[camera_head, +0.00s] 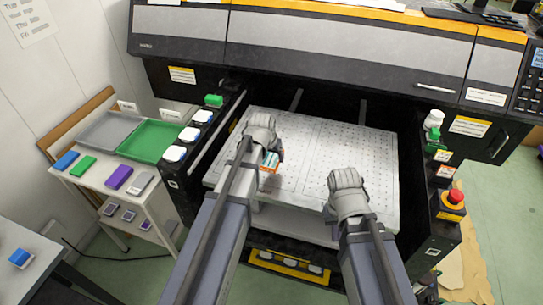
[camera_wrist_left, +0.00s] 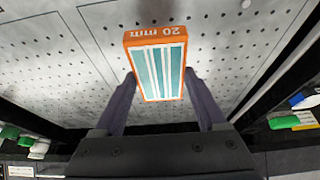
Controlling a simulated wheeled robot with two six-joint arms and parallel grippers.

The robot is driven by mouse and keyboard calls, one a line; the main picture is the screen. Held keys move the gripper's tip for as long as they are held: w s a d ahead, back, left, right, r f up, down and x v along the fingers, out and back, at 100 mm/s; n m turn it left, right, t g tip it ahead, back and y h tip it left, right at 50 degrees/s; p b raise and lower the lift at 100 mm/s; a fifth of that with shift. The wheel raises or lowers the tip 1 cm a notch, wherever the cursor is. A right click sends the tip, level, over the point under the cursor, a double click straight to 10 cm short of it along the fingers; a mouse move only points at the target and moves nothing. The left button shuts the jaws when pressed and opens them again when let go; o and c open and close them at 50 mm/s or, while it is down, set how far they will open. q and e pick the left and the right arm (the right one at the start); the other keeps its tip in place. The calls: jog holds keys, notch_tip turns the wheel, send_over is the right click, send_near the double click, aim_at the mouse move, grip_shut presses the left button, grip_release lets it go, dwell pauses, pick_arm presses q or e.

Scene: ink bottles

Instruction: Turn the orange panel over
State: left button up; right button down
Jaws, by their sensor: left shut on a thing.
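The orange panel (camera_head: 269,169) is a small orange block with a teal-and-white striped face. In the left wrist view the panel (camera_wrist_left: 129,64) shows this striped face, and "20 mm" reads upside down on its edge. My left gripper (camera_head: 268,155) is shut on it above the left part of the perforated white bed (camera_head: 350,150). Its two fingers (camera_wrist_left: 160,88) flank the panel in the wrist view. I cannot tell whether the panel touches the bed. My right gripper (camera_head: 345,180) is over the bed's right front part; its fingertips are hidden behind its body.
The printer body (camera_head: 330,40) stands behind the bed, with black side rails left and right. A red button (camera_head: 455,197) is at the right. A grey tray (camera_head: 108,130), a green tray (camera_head: 152,141) and several coloured blocks lie on the left cart. Most of the bed is bare.

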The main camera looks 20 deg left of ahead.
aim_at(269, 165)
pick_arm(q)
jog(key=shift+f+b, duration=0.95)
jog(key=shift+f, duration=0.2)
jog(key=o, duration=1.3)
jog(key=shift+r, duration=0.1)
jog(key=p+v, duration=0.7)
jog(key=shift+s+r, duration=0.2)
jog(key=shift+r, duration=0.2)
jog(key=shift+f, duration=0.1)
